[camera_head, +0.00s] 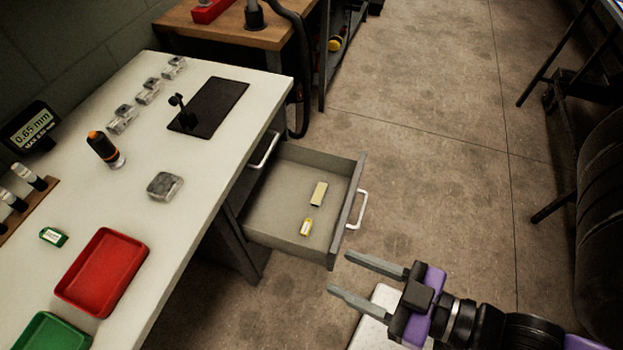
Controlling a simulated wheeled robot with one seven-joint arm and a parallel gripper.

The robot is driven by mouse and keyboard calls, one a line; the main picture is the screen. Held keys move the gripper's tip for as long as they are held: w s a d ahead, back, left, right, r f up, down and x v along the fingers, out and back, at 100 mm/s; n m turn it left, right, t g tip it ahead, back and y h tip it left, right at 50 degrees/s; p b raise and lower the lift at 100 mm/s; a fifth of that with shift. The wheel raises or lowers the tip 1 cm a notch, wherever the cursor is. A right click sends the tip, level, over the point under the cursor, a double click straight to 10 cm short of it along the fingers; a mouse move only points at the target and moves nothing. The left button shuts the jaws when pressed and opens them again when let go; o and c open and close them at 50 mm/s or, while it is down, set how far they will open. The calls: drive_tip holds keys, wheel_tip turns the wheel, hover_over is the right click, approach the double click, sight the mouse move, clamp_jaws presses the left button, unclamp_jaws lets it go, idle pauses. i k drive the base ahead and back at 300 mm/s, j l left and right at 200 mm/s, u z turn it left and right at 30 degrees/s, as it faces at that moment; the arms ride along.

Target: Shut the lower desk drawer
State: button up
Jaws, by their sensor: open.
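The lower desk drawer (270,216) stands pulled out from under the white desk (188,206). Its front panel carries a white bar handle (358,209) on the outer side. Inside lie a beige block (319,194) and a small yellow item (306,227). Another white handle (265,150) shows above it, at the desk's edge, on what looks like a closed upper drawer. My gripper (340,273) is open and empty. Its two grey fingers point left, in front of the drawer's near corner, and appear apart from it.
On the desk are a red tray (102,271), a green tray (50,335), a black mat (208,107), clear boxes and a gauge display (31,127). A wooden bench (230,22) stands behind. Dark equipment (600,210) stands at the right. The floor (430,150) between is clear.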

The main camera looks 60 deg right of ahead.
sight(276, 208)
drive_tip(key=j+z, duration=0.3)
drive_tip(key=k+j+z, duration=0.1)
drive_tip(key=j+z, duration=0.2)
drive_tip(key=k+z, duration=0.25)
drive_tip(key=l+z, duration=0.1)
drive_tip(key=z, duration=0.2)
